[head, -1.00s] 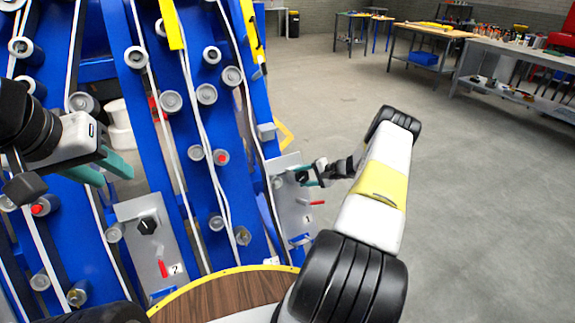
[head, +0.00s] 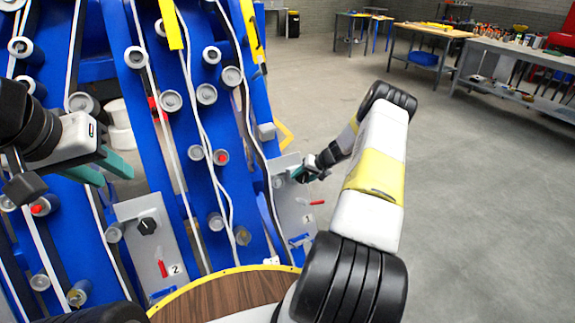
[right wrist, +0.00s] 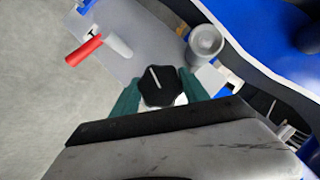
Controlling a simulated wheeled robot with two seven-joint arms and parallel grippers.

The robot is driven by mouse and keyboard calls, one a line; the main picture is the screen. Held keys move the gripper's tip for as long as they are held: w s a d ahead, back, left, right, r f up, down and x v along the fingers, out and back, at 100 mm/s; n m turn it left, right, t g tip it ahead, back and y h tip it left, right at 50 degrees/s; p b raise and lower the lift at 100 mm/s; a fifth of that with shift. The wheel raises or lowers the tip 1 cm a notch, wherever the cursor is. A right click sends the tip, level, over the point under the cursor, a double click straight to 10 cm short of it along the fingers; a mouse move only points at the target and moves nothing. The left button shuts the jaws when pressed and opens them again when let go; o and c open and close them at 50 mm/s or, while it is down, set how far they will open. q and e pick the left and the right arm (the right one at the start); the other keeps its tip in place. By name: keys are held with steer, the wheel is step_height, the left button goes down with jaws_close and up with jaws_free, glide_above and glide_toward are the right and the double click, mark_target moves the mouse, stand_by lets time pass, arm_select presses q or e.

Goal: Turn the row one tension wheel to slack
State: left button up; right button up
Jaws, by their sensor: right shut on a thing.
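The row one tension wheel (right wrist: 158,86) is a black knob with a white pointer line, on the grey plate (head: 290,215) labelled 1. In the right wrist view it sits between the two green fingers of my right gripper (right wrist: 160,92), which are shut on it. The pointer tilts slightly to the upper left there. In the head view my right gripper (head: 302,174) is at the upper part of the plate and hides the wheel. My left gripper (head: 112,170) is at the left, over the blue chassis, touching no wheel; its jaw gap is unclear.
A red-tipped lever (right wrist: 84,51) and a grey roller (right wrist: 206,42) are close to my right gripper. A second plate (head: 155,245) labelled 2 carries its own black wheel (head: 147,226). White belts run over the blue chassis (head: 200,130). The floor to the right is open.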

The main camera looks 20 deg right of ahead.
stand_by(0.6)
steer(key=o, duration=1.4)
steer(key=v, duration=0.7)
steer(key=shift+s+d+r, duration=0.1)
steer(key=shift+s+r, duration=0.1)
steer(key=shift+r, duration=0.1)
